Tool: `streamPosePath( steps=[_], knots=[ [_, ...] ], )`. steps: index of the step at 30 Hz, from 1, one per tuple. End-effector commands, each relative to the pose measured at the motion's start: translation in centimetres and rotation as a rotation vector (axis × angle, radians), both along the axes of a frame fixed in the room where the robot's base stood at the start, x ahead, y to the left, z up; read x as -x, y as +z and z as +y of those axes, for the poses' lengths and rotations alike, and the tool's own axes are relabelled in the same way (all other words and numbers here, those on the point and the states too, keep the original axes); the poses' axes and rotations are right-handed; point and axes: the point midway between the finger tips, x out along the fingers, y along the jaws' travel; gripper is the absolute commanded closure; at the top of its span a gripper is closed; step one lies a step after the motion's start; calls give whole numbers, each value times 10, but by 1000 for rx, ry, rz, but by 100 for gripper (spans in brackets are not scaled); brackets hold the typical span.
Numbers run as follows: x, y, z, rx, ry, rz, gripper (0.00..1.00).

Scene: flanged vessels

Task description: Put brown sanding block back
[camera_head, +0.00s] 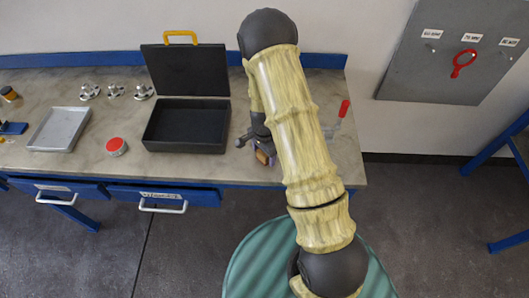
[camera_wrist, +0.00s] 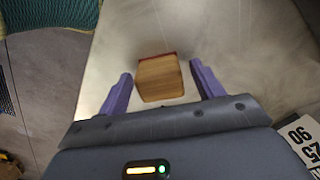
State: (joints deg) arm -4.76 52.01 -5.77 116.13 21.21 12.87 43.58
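The brown sanding block (camera_wrist: 160,79), wood-coloured with a dark red edge, lies on the bench in the wrist view. My gripper (camera_wrist: 161,69) has its two purple fingers on either side of the block, with a narrow gap showing at each side. It is open and not closed on the block. In the head view my gripper (camera_head: 258,143) is low over the bench, right of the black case, and the block (camera_head: 262,157) shows partly under it. My arm hides some of the bench there.
An open black case (camera_head: 187,146) with a yellow handle stands left of my gripper. A grey tray (camera_head: 60,130), a red round tin (camera_head: 116,146) and several metal flanged parts (camera_head: 116,91) lie further left. A red-handled tool (camera_head: 343,109) lies right. Blue drawers (camera_head: 163,196) are below.

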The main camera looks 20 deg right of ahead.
Motion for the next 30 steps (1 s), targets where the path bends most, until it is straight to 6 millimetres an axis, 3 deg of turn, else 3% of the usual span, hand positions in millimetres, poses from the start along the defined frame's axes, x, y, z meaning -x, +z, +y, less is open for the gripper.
streamPosePath(
  steps=[7, 13, 30],
  knots=[
    [0, 3, 1, 0, 1, 0, 33],
    [-1, 17, 1, 1, 2, -4, 33],
    [-1, 106, 2, 0, 5, -4, 33]
  ],
)
